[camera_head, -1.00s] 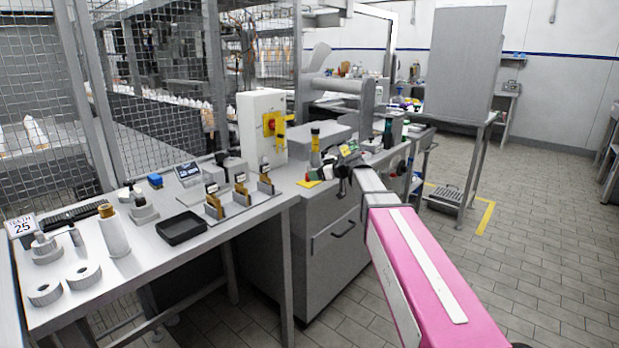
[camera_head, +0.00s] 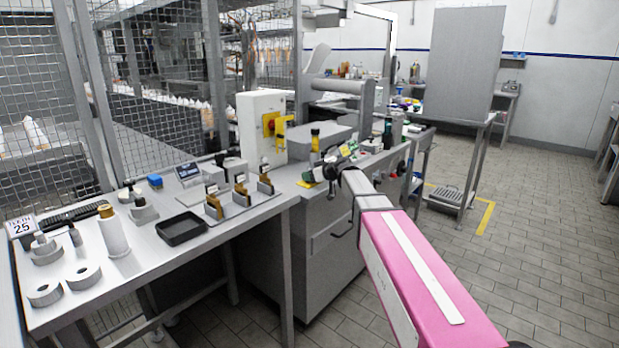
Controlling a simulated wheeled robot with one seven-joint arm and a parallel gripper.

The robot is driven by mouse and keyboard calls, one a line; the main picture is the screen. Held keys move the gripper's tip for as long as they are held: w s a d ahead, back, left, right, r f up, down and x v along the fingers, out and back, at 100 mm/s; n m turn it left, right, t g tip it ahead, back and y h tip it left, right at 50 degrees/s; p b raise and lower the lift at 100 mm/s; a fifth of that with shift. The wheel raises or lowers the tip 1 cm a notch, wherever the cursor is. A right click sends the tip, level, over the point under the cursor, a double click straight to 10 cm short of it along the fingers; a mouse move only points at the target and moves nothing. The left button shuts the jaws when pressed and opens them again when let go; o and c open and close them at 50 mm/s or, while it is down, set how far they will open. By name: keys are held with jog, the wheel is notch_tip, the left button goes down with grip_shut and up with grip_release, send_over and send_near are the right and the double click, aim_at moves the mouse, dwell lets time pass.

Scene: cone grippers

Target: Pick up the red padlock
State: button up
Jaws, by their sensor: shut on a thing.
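My gripper (camera_head: 332,172) is at the far end of my arm, above the grey cabinet beside the bench. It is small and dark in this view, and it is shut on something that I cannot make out. A small red patch (camera_head: 309,177) shows just left of the gripper, by a yellow patch (camera_head: 306,184) on the cabinet top. It is too small to tell whether it is the red padlock, or whether it touches the jaws.
A white box with a red and yellow switch (camera_head: 271,124) stands behind left. The left bench holds a black tray (camera_head: 181,228), brown-topped holders (camera_head: 240,190) and white rolls (camera_head: 83,276).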

jog(key=shift+r, duration=0.1)
jog(key=shift+r, duration=0.55)
jog(key=r, duration=0.1)
jog(key=s+r, duration=0.1)
jog(key=r, duration=0.1)
jog(key=shift+d+r, duration=0.15)
jog(key=s+d+r, duration=0.3)
jog(key=s+r, duration=0.3)
jog(key=s, duration=0.4)
jog(key=shift+d+r, duration=0.2)
